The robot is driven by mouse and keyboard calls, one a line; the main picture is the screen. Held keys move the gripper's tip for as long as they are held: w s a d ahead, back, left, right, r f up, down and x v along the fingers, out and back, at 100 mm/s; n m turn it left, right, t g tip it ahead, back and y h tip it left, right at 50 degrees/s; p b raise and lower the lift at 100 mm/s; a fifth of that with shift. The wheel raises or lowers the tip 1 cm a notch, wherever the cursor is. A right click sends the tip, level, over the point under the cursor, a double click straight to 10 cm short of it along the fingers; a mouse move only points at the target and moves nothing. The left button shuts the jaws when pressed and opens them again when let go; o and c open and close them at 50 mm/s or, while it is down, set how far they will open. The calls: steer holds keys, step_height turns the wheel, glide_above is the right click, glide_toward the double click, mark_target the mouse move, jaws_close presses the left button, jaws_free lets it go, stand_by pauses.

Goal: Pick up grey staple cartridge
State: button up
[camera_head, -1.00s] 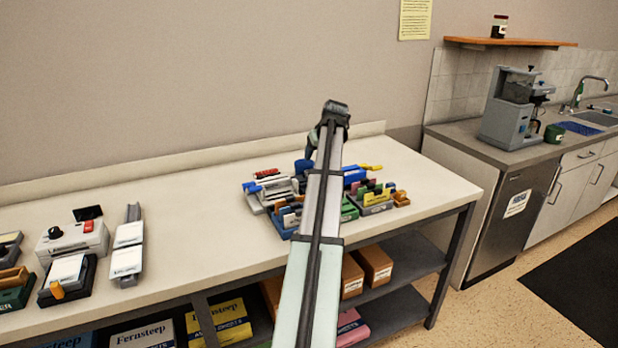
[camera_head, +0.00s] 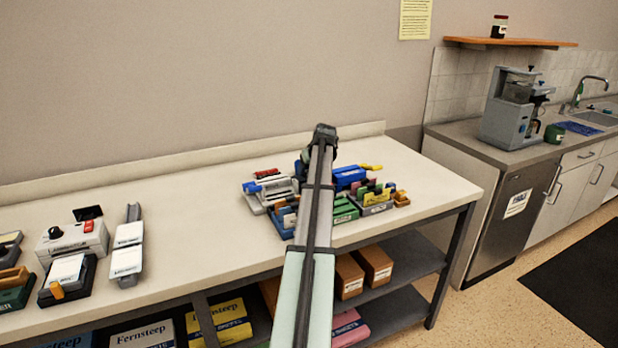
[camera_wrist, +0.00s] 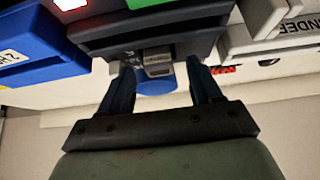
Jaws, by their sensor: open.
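In the wrist view a small grey block (camera_wrist: 157,62), which may be the staple cartridge, sits against a dark grey holder (camera_wrist: 140,36). My gripper (camera_wrist: 160,66) is open, its two dark fingers spread to either side of the block's near end. I cannot tell whether they touch it. A round blue thing (camera_wrist: 155,83) shows between the fingers, beside the block. In the head view my arm's end is over the back of the cluttered group on the bench, and the jaws and the cartridge are hidden there.
A blue box (camera_wrist: 40,45) and a light grey labelled body (camera_wrist: 265,38) flank the holder closely. A white stapler-like device (camera_head: 270,190) and a green tray (camera_head: 344,210) stand near my arm.

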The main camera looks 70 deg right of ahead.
steer(key=shift+w+d+f, duration=0.15)
steer(key=shift+f, duration=0.15)
steer(key=shift+c, duration=0.4)
steer(key=c, duration=1.1)
